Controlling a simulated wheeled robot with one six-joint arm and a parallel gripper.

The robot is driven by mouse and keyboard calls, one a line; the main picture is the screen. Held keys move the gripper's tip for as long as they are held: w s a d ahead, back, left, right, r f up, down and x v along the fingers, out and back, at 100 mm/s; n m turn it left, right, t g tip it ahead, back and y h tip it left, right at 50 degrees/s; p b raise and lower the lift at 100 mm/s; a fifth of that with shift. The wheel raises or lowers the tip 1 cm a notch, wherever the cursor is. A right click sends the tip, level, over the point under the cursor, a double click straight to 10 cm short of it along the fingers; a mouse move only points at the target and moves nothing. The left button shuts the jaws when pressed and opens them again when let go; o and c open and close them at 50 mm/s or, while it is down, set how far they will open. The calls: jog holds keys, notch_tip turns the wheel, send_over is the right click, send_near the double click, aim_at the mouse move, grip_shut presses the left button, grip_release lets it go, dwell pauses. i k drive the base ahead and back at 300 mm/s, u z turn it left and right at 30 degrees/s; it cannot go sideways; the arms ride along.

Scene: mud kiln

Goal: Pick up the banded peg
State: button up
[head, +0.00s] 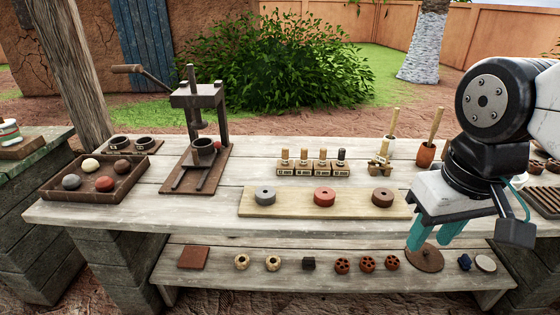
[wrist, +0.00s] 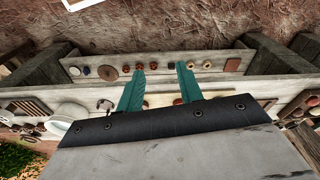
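Several short pegs stand upright in a row of small labelled blocks (head: 311,168) on the bench, right of centre in the head view. Most have pale wooden tops; the rightmost peg (head: 342,156) is dark with a lighter part. Bands are too small to make out, so I cannot tell for sure which is the banded peg. My gripper (head: 430,240) is at the right, in front of the bench and well apart from the pegs. Its teal fingers point down and are spread with nothing between them, as the wrist view (wrist: 160,70) also shows.
A pale board (head: 343,206) with three round discs lies in front of the peg row. A dark press (head: 199,125) and a tray of balls (head: 62,193) stand at the left. A lower shelf (head: 215,279) holds several small pieces. Upright-handled pots stand right of the pegs.

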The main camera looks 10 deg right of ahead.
aim_at(303, 158)
jog(key=i, duration=0.95)
